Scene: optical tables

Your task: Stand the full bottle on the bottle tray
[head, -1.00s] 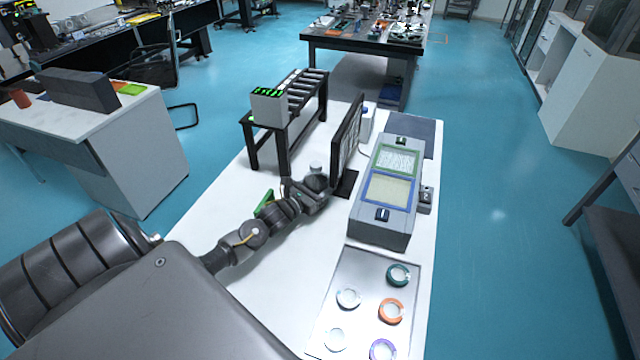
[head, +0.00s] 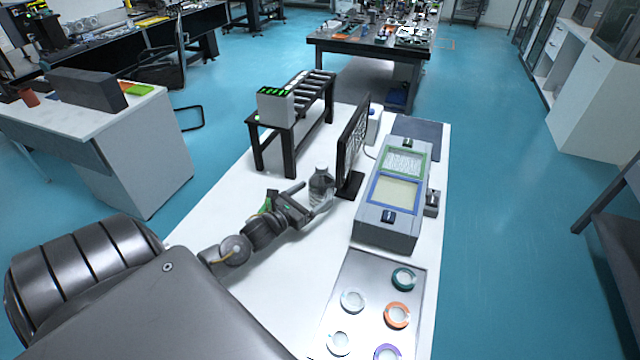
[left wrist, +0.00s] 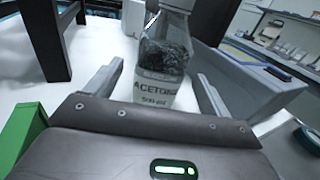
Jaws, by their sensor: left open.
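A clear bottle (head: 321,188) stands upright on the white table, left of the dark upright screen. In the left wrist view the bottle (left wrist: 160,88) has a label reading ACETONE 500 ml; its top is cut off there. My left gripper (head: 309,199) is open, with its fingers pointing at the bottle. In the left wrist view the open fingers (left wrist: 156,88) lie on either side of the bottle's lower part, with visible gaps. A silver tray (head: 368,283) at the table's front holds several coloured rings; I cannot tell whether it is the bottle tray. My right gripper is not in view.
The dark screen (head: 353,140) stands close right of the bottle. A grey device (head: 385,232) with green and blue framed panels is farther right. A roller rack (head: 290,131) stands behind. A dark flat mat (head: 425,130) lies at the back right. Bare table lies front left.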

